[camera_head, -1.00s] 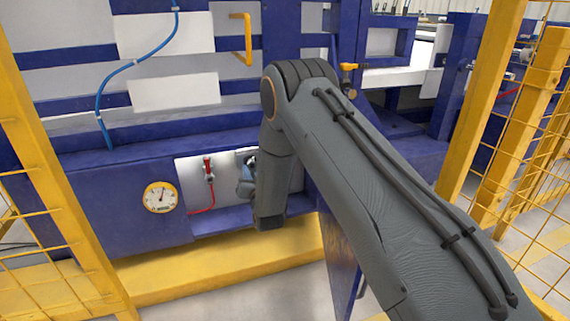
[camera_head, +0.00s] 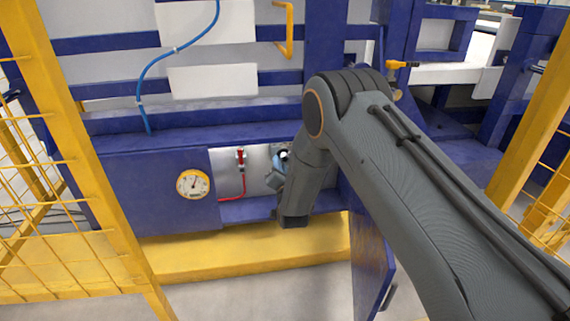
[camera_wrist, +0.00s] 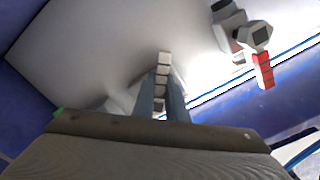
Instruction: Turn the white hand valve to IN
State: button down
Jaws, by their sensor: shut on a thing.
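The white hand valve's handle (camera_wrist: 163,68) shows in the wrist view as a pale, segmented bar between my fingers. My gripper (camera_wrist: 161,92) is shut on it, against the pale panel. In the head view my gripper (camera_head: 274,178) is at the recessed white panel (camera_head: 227,183), right of the red-handled valve (camera_head: 241,158). There the white handle is mostly hidden by my gripper and wrist, and I cannot read any IN mark. The red handle also shows in the wrist view (camera_wrist: 264,68), up and right of my fingers, apart from them.
A round gauge (camera_head: 193,184) sits left of the panel on the blue machine front. An open blue door (camera_head: 371,260) stands below my arm. Yellow fence posts (camera_head: 85,140) flank the place.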

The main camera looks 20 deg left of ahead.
jog(key=c, duration=1.8)
grip_release()
jog(key=shift+s, duration=0.1)
jog(key=p+v, duration=0.3)
jog(key=v, duration=0.4)
jog(key=shift+s+d, duration=0.15)
jog(key=shift+s, duration=0.2)
